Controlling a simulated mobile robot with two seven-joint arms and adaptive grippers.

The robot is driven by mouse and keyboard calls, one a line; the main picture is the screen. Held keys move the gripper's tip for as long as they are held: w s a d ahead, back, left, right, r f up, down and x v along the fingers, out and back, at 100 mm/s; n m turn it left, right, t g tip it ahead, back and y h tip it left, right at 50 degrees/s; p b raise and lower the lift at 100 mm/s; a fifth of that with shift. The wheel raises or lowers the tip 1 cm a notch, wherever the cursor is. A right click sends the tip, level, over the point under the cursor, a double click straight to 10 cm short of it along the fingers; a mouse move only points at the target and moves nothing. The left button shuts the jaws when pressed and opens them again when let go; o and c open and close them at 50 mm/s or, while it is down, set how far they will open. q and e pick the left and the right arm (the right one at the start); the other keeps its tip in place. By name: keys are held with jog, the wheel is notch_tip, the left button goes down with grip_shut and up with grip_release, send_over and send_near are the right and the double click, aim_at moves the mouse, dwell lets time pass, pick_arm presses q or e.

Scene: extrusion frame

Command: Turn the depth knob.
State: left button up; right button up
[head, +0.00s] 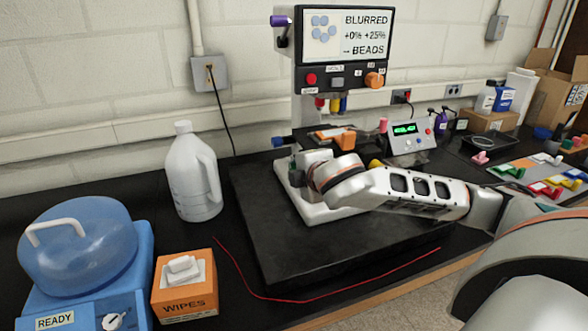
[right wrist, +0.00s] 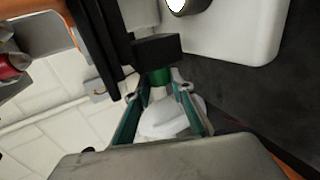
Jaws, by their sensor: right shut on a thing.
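A green knob (right wrist: 160,76) sits under a black block in the right wrist view. My right gripper (right wrist: 162,88) has its fingertips on either side of the knob and is shut on it. In the head view my right gripper (head: 297,166) is at the left side of the instrument's white base (head: 318,212), and its hand hides most of the knob there. The instrument's screen (head: 347,36) reads BLURRED, +0% +25%, BEADS. I cannot read which knob is labelled depth. My left gripper is not in view.
An orange knob (head: 374,80) and a red button (head: 311,79) are on the screen panel. A white jug (head: 192,175), a wipes box (head: 185,293) and a blue centrifuge (head: 80,250) stand left. A red cord (head: 330,292) lies along the front edge.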

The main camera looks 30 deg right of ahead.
pick_arm(q)
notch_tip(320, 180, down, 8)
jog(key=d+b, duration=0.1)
jog(key=b, duration=1)
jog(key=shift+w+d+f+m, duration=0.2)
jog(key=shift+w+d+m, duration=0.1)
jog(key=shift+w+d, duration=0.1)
pick_arm(e)
jog(key=t+h, duration=0.1)
jog(key=t, duration=0.2)
jog(key=f+t, duration=0.1)
jog(key=t, duration=0.2)
jog(key=shift+s+f+t+h, duration=0.1)
jog(key=shift+f+t+h, duration=0.05)
jog(key=shift+t+h, duration=0.25)
jog(key=o, duration=0.9)
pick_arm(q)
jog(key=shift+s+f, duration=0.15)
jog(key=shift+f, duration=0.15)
pick_arm(e)
jog(key=shift+o, duration=1)
